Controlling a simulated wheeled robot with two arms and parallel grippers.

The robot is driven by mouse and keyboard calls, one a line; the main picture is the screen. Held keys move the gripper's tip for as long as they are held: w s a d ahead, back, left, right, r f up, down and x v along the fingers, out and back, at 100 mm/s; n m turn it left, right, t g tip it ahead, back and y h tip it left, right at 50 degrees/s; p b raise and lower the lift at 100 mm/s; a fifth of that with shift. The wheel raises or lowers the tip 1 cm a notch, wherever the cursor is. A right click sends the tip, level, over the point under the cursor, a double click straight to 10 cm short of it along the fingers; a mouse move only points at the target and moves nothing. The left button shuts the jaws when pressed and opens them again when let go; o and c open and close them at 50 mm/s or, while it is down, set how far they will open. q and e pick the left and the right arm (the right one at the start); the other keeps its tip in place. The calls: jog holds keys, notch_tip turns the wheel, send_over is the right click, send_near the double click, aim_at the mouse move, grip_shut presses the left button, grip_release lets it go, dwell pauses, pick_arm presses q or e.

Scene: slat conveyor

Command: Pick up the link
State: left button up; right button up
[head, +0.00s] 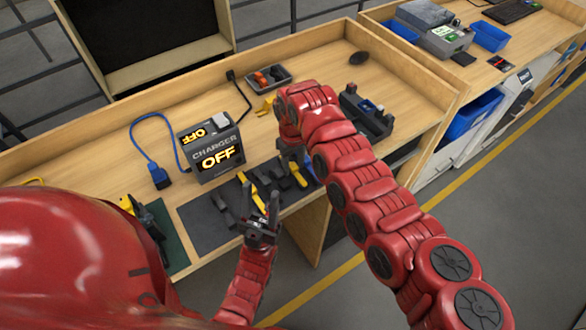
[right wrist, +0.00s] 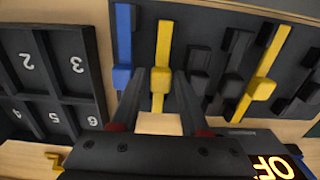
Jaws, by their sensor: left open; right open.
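Several T-shaped bars, which look like links, lie in a row on a dark mat (head: 203,228). In the right wrist view, a yellow link (right wrist: 162,50) lies between the fingertips of my right gripper (right wrist: 160,88); the fingers are open and I cannot tell whether they touch it. A blue link (right wrist: 123,45) lies just left of it, black links (right wrist: 197,75) and another yellow link (right wrist: 262,82) to its right. In the head view, my right gripper (head: 298,160) is low over the mat's right end. My left gripper (head: 262,195) is open and empty near the mat's front edge.
A charger (head: 212,150) reading OFF stands behind the mat. A numbered compartment tray (right wrist: 48,85) is beside the links. A small bin (head: 268,78) with red parts stands at the back. The table's back right is mostly clear.

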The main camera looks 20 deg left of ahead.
jog(key=shift+f, duration=0.45)
grip_shut()
